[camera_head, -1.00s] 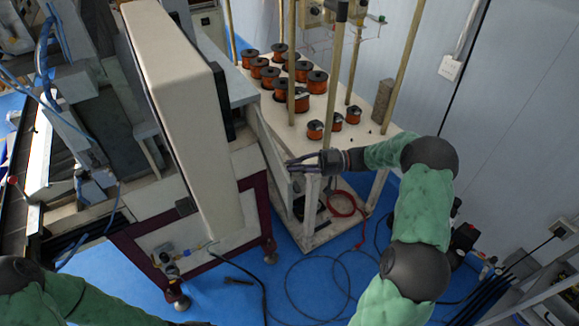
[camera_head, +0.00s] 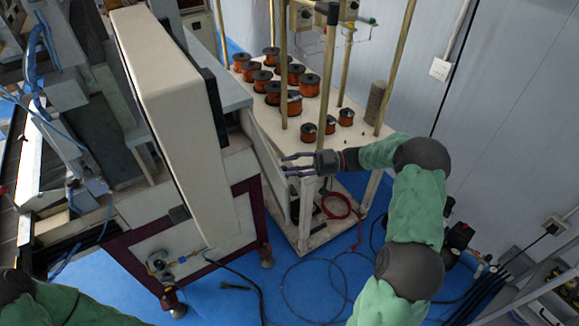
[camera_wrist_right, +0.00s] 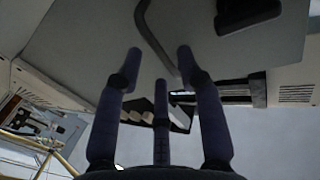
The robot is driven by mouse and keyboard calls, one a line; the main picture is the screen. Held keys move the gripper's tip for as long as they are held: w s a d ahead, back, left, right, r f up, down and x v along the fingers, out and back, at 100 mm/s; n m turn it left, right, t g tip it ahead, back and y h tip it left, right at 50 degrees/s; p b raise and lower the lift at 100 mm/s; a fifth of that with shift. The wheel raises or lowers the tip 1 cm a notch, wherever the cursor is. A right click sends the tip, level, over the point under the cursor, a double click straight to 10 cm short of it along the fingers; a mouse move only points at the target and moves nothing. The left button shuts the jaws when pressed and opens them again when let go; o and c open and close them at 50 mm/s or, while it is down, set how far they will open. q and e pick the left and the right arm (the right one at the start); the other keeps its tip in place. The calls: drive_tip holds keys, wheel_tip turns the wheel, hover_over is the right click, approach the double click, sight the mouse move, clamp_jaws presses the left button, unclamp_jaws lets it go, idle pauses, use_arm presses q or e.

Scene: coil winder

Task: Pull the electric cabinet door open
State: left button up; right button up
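The electric cabinet door (camera_head: 263,148) looks like a narrow pale grey panel at the right side of the machine, seen nearly edge-on and apparently slightly ajar. In the right wrist view a grey panel (camera_wrist_right: 90,45), likely this door, fills the upper middle and carries a bent dark bar handle (camera_wrist_right: 154,40). My right gripper (camera_head: 284,164) is open and empty beside the door in the head view. In the wrist view its fingers (camera_wrist_right: 160,65) are spread, with the handle's lower end close to the right fingertip; contact cannot be told. My left gripper is out of view.
A white table (camera_head: 262,110) with several copper wire spools stands behind my right gripper, with upright posts close by. The beige machine housing (camera_head: 165,110) stands at left. A red hose (camera_head: 338,207) and dark cables lie below; the blue floor (camera_head: 215,300) is partly clear.

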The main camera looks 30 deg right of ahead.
drive_tip(key=v, duration=1.1)
drive_tip(key=shift+d, duration=0.3)
